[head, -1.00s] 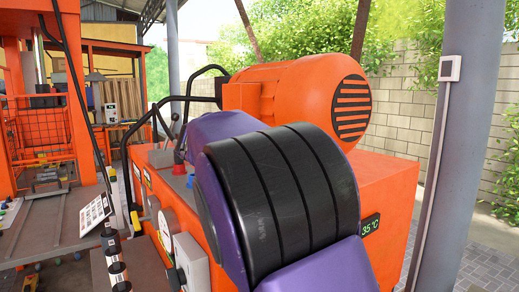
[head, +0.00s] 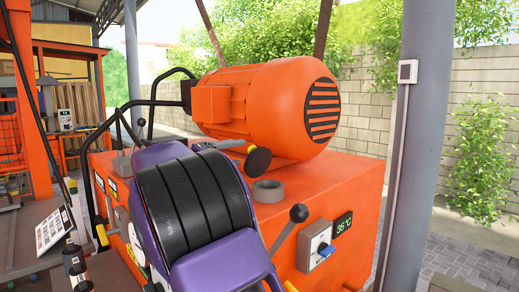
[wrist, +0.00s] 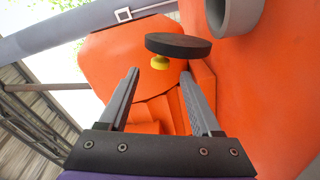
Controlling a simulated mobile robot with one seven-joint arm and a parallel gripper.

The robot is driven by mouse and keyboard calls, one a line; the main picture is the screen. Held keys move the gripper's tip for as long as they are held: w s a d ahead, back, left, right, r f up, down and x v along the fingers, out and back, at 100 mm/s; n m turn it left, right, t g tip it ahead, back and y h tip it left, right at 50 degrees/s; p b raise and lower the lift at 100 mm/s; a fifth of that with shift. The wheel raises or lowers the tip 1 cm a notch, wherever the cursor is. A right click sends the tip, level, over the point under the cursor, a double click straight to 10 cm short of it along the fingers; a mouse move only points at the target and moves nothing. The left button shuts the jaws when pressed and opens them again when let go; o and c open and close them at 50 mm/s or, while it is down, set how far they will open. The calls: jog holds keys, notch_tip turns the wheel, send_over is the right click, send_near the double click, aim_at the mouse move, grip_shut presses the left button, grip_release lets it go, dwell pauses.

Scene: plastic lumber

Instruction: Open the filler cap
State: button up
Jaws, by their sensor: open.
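The filler cap, a black disc (head: 258,160) with a yellow knob, stands on edge above the orange machine, clear of the grey ring-shaped filler neck (head: 267,190). What holds it up is not visible. In the wrist view the disc (wrist: 178,45) and its yellow knob (wrist: 160,62) lie just beyond my fingertips, and part of the filler neck (wrist: 235,14) shows at the top right. My gripper (wrist: 159,73) is open, its fingers apart with nothing between them. In the head view my gripper (head: 232,144) is mostly hidden behind my arm, with a grey finger close to the cap.
The orange motor housing (head: 265,103) stands right behind the cap. A lever with a black knob (head: 298,213) and a grey switch box (head: 315,248) are at the front right. A grey post (head: 402,150) rises on the right. A keypad panel (head: 54,229) is at lower left.

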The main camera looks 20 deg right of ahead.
aim_at(260, 148)
jog(key=x, duration=1)
jog(key=shift+p, duration=0.35)
jog(key=shift+a, duration=0.1)
jog(key=shift+c, duration=0.2)
grip_shut()
dwell(0.5)
